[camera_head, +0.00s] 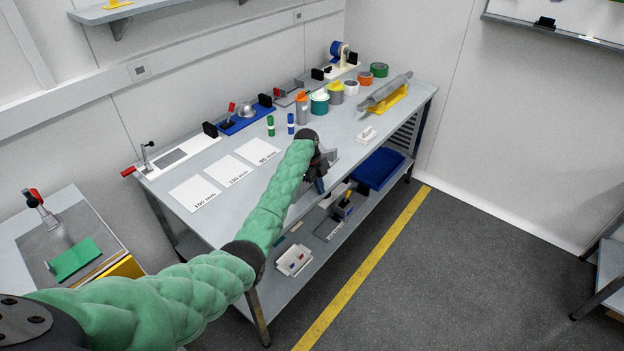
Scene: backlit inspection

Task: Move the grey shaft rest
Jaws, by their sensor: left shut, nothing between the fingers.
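A grey angled piece (333,156), which looks like the grey shaft rest, sits near the front edge of the workbench (345,128). My left wrist hides part of it. My left gripper (319,186) is at the bench's front edge, just in front of and left of the grey piece, pointing down. It is shut and holds nothing. I cannot tell whether it touches the piece. A yellow shaft rest (388,101) at the bench's right end carries a grey shaft (384,91). My right gripper is not in view.
Labelled white sheets (232,170) lie left of my arm. Tape rolls (379,69), a teal-banded tub (319,102) and green and blue cylinders stand behind. A small white block (367,135) lies right of the grey piece. A blue bin (378,167) is on the lower shelf.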

